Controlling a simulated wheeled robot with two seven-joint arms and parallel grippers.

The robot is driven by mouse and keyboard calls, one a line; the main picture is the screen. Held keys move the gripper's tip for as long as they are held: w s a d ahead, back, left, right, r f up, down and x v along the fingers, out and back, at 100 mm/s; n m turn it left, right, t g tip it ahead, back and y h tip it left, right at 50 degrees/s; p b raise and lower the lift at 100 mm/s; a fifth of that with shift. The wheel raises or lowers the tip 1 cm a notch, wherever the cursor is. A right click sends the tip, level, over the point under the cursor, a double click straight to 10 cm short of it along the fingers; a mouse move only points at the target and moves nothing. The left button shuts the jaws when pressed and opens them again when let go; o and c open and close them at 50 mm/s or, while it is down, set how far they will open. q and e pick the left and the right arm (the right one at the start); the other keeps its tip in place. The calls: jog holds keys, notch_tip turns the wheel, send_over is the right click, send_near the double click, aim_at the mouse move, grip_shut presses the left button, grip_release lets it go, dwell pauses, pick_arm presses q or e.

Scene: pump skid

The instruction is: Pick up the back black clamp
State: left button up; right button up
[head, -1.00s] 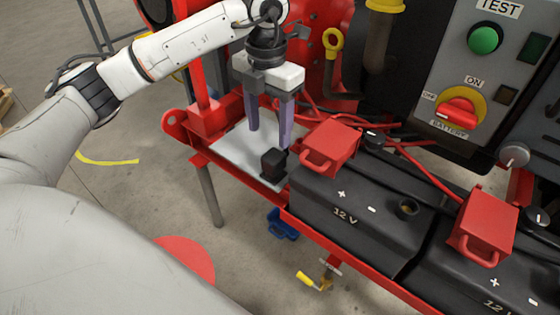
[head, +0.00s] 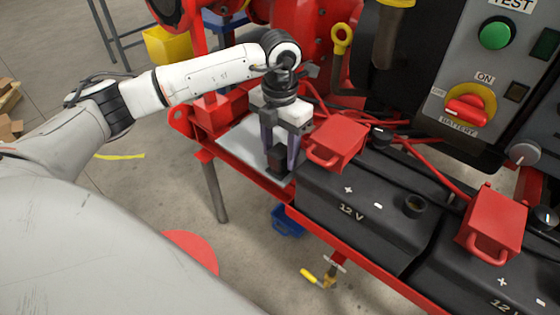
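A black block-shaped clamp (head: 276,160) stands upright on the pale tray plate (head: 238,146) left of the nearer-to-me-left battery. My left gripper (head: 280,160) reaches down over it from above. Its two purple-grey fingers stand on either side of the clamp and look apart, with the clamp between them. Whether they touch its sides is not clear. The clamp's top is partly hidden by the gripper. My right gripper is not in view.
A red clamp (head: 338,141) with a handle sits close to the right of my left gripper. Black batteries (head: 370,220) with red cables and a second red clamp (head: 491,220) lie further right. A control panel (head: 488,60) rises behind. A red frame rail edges the tray.

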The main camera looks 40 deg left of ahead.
aim_at(280, 150)
pick_arm(q)
jog(key=c, duration=1)
notch_tip(280, 150, up, 10)
jog(key=shift+r+p, duration=0.1)
jog(key=shift+p, duration=0.35)
